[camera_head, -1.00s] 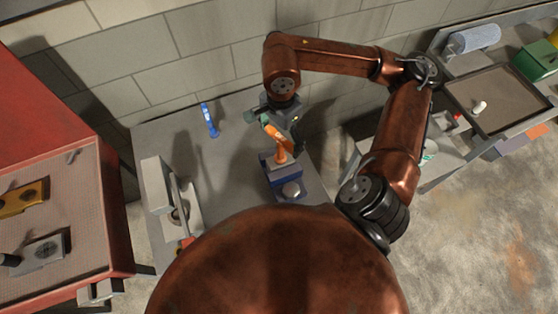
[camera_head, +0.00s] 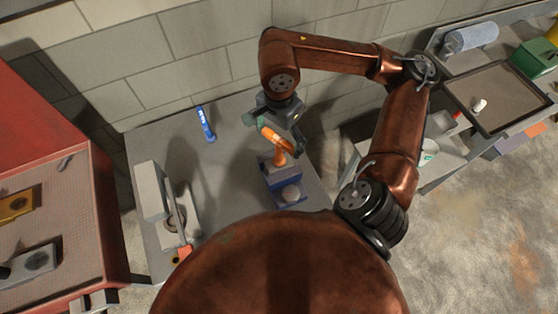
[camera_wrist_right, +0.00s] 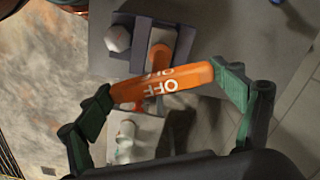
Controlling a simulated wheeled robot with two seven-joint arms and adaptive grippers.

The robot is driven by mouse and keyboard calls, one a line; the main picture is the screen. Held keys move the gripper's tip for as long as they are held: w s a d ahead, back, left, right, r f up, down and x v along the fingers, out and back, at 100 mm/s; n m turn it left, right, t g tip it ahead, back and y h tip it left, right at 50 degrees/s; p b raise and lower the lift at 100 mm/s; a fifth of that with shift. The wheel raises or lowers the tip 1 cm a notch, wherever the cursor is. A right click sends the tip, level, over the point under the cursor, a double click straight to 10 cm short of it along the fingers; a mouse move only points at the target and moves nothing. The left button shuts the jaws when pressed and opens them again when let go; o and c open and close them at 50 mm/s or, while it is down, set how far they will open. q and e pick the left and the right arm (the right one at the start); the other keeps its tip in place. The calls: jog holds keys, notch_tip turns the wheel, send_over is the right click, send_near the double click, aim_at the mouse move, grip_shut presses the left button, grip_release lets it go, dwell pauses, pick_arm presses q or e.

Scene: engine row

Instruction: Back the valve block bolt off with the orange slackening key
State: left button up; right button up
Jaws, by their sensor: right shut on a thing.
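The orange slackening key (camera_head: 277,141) stands on the blue and grey valve block (camera_head: 286,183) on the bench. Its handle lies across the top, and its shaft goes down to the block. In the right wrist view the handle (camera_wrist_right: 165,85) shows the white letters "OFF". My right gripper (camera_head: 279,136) is above the block, with its green fingers (camera_wrist_right: 168,100) at the two ends of the handle, shut on it. The bolt is hidden under the key. My left gripper is not in view.
A grey fixture (camera_head: 160,190) is at the bench's left side. A red cabinet (camera_head: 60,130) stands further left. A dark tray (camera_head: 490,100) lies on another bench at right.

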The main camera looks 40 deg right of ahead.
jog(key=m, duration=0.6)
jog(key=shift+r+m, duration=0.1)
jog(key=shift+m, duration=0.2)
jog(key=m, duration=0.7)
jog(key=shift+m, duration=0.4)
